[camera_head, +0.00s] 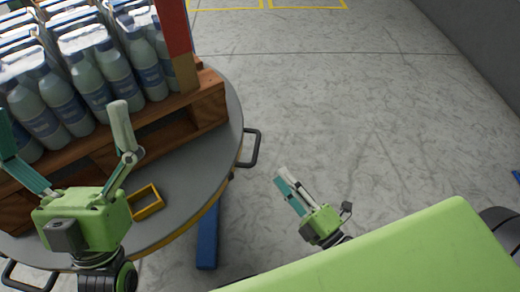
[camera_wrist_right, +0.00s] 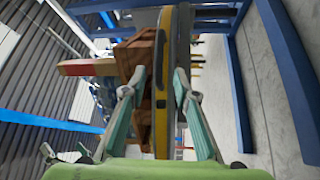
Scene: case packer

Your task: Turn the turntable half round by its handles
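The turntable (camera_head: 190,180) is a round grey disc with a yellow rim at the left of the head view. Its rim (camera_wrist_right: 165,85) runs edge-on up the middle of the right wrist view. One dark handle (camera_head: 253,148) sticks out at its right edge; another handle (camera_head: 28,279) shows at the lower left. My right gripper (camera_head: 281,176) is right of and nearer than the right-edge handle, apart from it and empty. In the wrist view its fingers (camera_wrist_right: 161,72) are spread. My left gripper (camera_head: 64,118) is wide open over the turntable, in front of the pallet.
A wooden pallet (camera_head: 205,105) on the turntable carries wrapped bottles (camera_head: 85,75) and a red-and-tan post (camera_head: 177,45). A small yellow frame (camera_head: 146,202) sits on the disc. A blue beam (camera_head: 208,235) lies below the rim. Floor to the right is clear.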

